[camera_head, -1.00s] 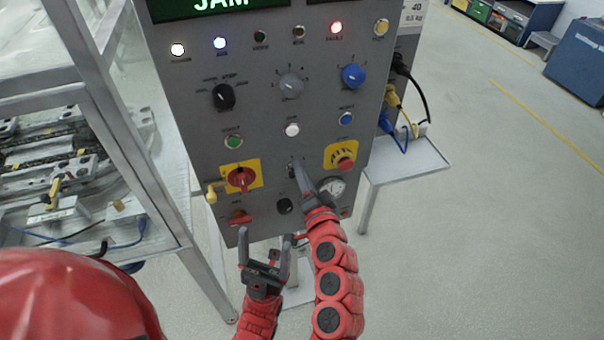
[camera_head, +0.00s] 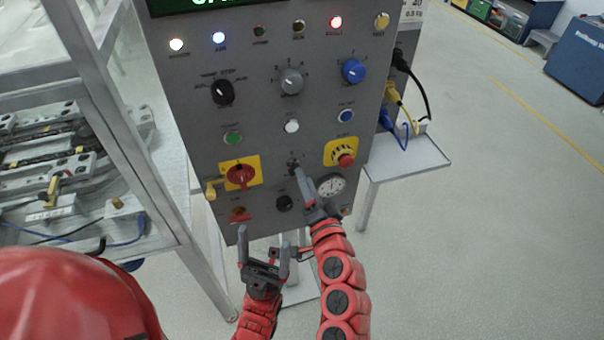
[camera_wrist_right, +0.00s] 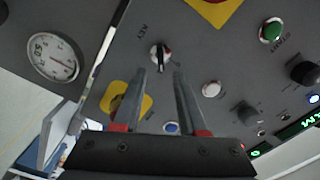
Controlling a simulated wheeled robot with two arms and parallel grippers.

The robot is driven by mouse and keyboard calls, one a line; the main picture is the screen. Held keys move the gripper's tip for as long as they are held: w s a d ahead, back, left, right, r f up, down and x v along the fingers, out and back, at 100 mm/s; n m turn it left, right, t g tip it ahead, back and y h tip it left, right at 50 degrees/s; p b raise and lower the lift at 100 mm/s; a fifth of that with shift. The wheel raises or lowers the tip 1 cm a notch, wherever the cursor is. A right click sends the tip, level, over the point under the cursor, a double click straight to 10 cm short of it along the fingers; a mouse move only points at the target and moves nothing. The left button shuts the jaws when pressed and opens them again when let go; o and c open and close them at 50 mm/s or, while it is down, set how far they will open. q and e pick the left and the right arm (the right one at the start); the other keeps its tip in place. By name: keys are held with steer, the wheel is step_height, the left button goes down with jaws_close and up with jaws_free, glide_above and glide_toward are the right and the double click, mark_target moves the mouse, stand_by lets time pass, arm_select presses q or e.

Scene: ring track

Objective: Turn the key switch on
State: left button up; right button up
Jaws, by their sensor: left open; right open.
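The key switch (camera_head: 293,167) is a small dark switch low in the middle of the grey panel (camera_head: 262,131). In the right wrist view the key switch (camera_wrist_right: 160,55) shows a pale round body with a dark key, beside the letters "KEY". My right gripper (camera_head: 303,178) is just below and right of it in the head view. In the wrist view my right gripper (camera_wrist_right: 160,76) has its fingers apart, with the switch just past the tips and nothing between them. I cannot tell which setting the key points to. My left gripper (camera_head: 264,248) is open and empty below the panel.
Close to the key switch are a red rotary switch (camera_head: 240,176) on yellow, a red emergency button (camera_head: 346,160), a gauge (camera_head: 331,187) and a black knob (camera_head: 284,203). A metal frame (camera_head: 150,180) stands left. A small shelf (camera_head: 425,158) with cables is at right.

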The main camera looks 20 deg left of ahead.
steer(key=p+v, duration=0.5)
steer(key=v, duration=0.8)
steer(key=shift+s+d, duration=0.25)
steer(key=shift+s, duration=0.05)
